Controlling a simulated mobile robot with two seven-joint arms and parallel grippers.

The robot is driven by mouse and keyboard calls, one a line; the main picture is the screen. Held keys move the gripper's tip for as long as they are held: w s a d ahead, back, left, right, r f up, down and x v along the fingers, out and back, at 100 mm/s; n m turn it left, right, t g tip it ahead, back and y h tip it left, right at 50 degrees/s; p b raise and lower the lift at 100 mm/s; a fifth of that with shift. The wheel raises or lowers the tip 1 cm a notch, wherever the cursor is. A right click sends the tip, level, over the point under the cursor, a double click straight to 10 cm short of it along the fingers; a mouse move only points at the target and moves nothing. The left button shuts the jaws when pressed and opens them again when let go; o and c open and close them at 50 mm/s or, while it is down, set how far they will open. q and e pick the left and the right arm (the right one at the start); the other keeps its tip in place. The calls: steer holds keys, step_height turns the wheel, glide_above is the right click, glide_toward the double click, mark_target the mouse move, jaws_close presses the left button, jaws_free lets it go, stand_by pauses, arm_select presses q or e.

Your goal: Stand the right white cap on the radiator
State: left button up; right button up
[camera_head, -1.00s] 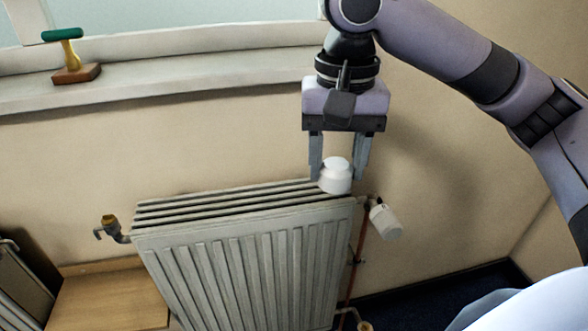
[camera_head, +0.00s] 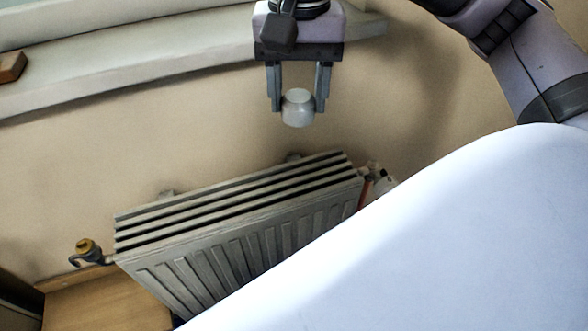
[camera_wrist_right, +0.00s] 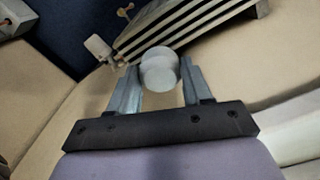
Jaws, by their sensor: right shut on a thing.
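The white cap (camera_head: 298,108) is between the fingertips of my right gripper (camera_head: 298,100), which is shut on it. The cap is held in the air in front of the wall, above the radiator (camera_head: 240,200) in the head view, clear of its top. In the right wrist view the cap (camera_wrist_right: 159,70) sits at the fingertips of my right gripper (camera_wrist_right: 155,85), and the radiator's slatted top (camera_wrist_right: 180,25) lies beyond it. My left gripper is not in view.
A windowsill (camera_head: 180,50) runs behind my right gripper, with a wooden block (camera_head: 12,67) at its left. A brass valve (camera_head: 86,248) is at the radiator's left end. A wooden surface (camera_head: 105,302) is lower left.

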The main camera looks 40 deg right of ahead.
step_height(320, 180, down, 10)
steer(key=shift+f+b, duration=0.2)
steer(key=shift+b, duration=0.75)
step_height(320, 180, down, 5)
steer(key=shift+f+b, duration=0.1)
steer(key=shift+b, duration=0.4)
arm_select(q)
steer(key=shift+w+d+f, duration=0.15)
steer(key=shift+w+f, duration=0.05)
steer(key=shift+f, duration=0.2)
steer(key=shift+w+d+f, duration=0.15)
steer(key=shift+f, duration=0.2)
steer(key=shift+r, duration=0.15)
arm_select(e)
steer(key=o, duration=1)
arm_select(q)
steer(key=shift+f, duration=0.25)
